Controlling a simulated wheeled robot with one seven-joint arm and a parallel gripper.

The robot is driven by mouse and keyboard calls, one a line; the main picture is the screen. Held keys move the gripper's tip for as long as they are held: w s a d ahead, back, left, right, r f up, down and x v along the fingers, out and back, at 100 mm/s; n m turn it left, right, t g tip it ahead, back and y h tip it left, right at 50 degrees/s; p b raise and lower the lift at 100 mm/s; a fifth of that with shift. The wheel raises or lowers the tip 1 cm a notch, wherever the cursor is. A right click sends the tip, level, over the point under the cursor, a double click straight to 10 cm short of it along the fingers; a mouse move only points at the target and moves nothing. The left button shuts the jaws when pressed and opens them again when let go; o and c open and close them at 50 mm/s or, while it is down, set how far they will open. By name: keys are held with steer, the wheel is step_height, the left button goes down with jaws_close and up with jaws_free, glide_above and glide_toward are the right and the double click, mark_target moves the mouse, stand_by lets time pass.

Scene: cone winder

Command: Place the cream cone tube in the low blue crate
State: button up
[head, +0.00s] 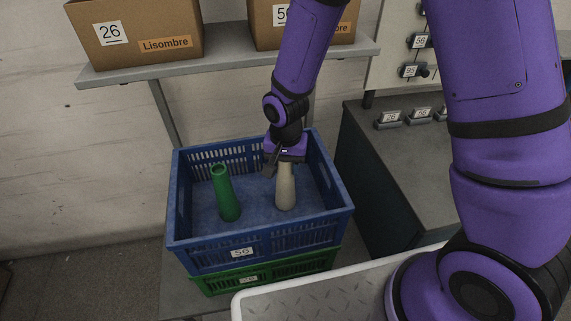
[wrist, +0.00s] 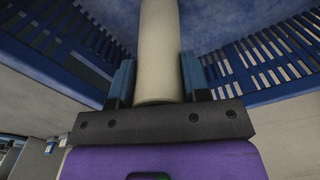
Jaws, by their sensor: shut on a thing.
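The cream cone tube (head: 286,190) is upright inside the blue crate (head: 262,243), toward its right side. My gripper (head: 285,165) is shut on the upper end of the tube. In the wrist view the cream tube (wrist: 160,50) runs between the two fingers of my gripper (wrist: 157,78), with the slotted crate walls (wrist: 262,62) to both sides. The tube's lower end is at or very near the crate floor; I cannot tell whether it touches.
A green cone tube (head: 226,193) stands in the left of the blue crate. A green crate (head: 268,274) is beneath it. A shelf (head: 225,60) with cardboard boxes (head: 135,32) is behind. A grey cabinet (head: 400,160) stands at right, and a white-rimmed tray (head: 330,290) in front.

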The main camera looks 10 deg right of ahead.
steer(key=o, duration=1)
steer(key=shift+f, duration=0.15)
step_height(320, 180, up, 12)
steer(key=shift+r, duration=0.1)
steer(key=shift+d+r, duration=0.15)
steer(key=shift+r, duration=0.1)
steer(key=s+d+r+n+t, duration=0.25)
steer(key=s+d+r, duration=0.25)
steer(key=d+r, duration=0.75)
steer(key=shift+s+d+r+n+t, duration=0.4)
steer(key=shift+s+d+r, duration=0.95)
steer(key=shift+s, duration=0.9)
steer(key=shift+s+d+r+n+t, duration=0.15)
steer(key=shift+s+d+r+t, duration=0.5)
steer(key=shift+s+r, duration=1.35)
steer(key=shift+s+d+r+n+t, duration=0.3)
steer(key=shift+s+d+r, duration=1)
steer(key=shift+s, duration=1.15)
